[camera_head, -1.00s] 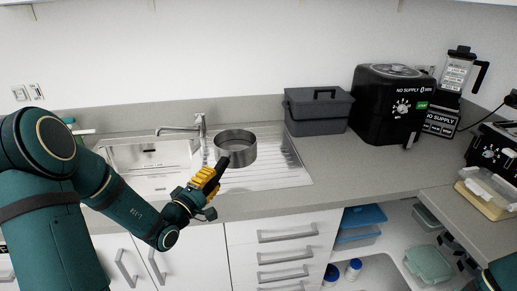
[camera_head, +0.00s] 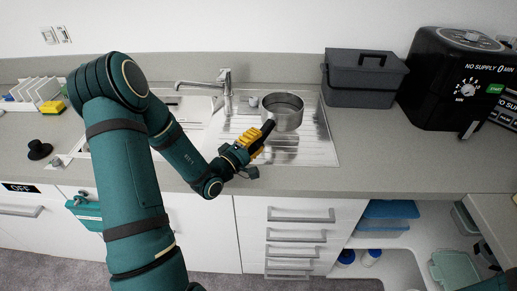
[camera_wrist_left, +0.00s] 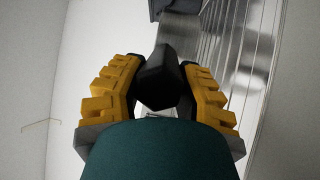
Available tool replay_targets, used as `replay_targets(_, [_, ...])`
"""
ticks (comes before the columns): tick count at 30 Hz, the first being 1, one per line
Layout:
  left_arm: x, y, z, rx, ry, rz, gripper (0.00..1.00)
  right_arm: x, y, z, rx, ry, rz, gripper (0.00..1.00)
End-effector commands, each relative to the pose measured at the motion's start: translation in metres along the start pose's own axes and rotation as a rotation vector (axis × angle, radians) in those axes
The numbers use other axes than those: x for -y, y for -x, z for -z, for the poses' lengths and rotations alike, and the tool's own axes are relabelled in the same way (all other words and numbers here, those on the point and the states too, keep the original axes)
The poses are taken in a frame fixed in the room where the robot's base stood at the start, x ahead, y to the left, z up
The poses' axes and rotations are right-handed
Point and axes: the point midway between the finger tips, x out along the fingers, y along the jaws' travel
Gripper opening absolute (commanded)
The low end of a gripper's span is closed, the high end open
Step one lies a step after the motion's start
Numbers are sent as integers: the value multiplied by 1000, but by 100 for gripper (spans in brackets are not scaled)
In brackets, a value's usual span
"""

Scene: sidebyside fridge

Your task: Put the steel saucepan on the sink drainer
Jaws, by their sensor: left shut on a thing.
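The steel saucepan (camera_head: 284,115) is upright over the ribbed sink drainer (camera_head: 318,148), right of the sink basin. I cannot tell whether its base touches the drainer. My left gripper (camera_head: 258,142) is shut on its black handle, which points toward the front left. In the left wrist view the black handle (camera_wrist_left: 158,78) sits between the yellow fingers of the left gripper (camera_wrist_left: 158,88), with the drainer's ridges (camera_wrist_left: 235,40) beyond. The pan's body is mostly out of that view. My right gripper is not in view.
The tap (camera_head: 226,92) stands behind the sink, left of the pan. A grey lidded box (camera_head: 362,78) stands close behind on the right, with a black appliance (camera_head: 460,80) farther right. The counter (camera_head: 390,160) right of the drainer is clear.

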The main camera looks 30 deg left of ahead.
Motion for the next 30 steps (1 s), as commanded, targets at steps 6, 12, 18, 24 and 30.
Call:
replay_targets(6, [16,1,0,1,-1,-4,0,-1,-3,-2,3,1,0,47])
replay_targets(12, [39,4,0,1,-2,-5,0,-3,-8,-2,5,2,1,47])
replay_targets(18, [39,4,0,1,-3,-5,0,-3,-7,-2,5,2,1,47])
replay_targets(24, [40,4,0,1,-1,-1,57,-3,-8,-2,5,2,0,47])
replay_targets(30, [40,4,0,1,-1,-1,57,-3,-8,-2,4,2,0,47])
